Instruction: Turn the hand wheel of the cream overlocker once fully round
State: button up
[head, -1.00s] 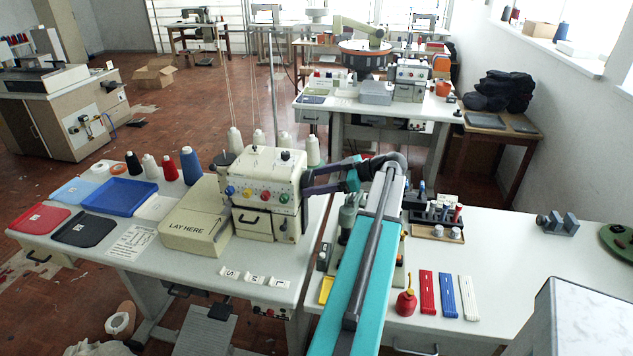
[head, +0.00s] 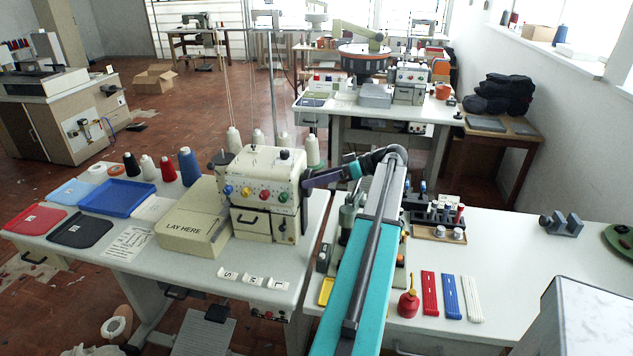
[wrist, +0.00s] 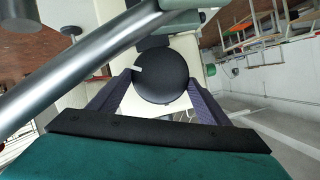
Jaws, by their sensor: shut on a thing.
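The cream overlocker (head: 265,185) stands on the left table, with coloured knobs on its front. Its hand wheel is on its right side. In the wrist view the wheel is a round black disc (wrist: 165,78) with a white mark near its left rim. My gripper (wrist: 160,85) has one finger on each side of the wheel and is shut on it. In the head view my gripper (head: 306,182) reaches the machine's right side from the right. The wheel's far side and the finger contacts are hidden.
A slanted grey bar (wrist: 75,70) crosses close to the wrist camera at left. Thread cones (head: 189,167) and a blue tray (head: 118,197) stand left of the machine. The right table holds a red oil can (head: 409,303) and coloured strips (head: 450,297).

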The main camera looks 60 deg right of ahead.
jog(key=o, duration=1.1)
jog(key=shift+s, duration=0.1)
jog(key=b+v, duration=0.3)
jog(key=v, duration=1)
jog(key=shift+s+d+r, duration=0.2)
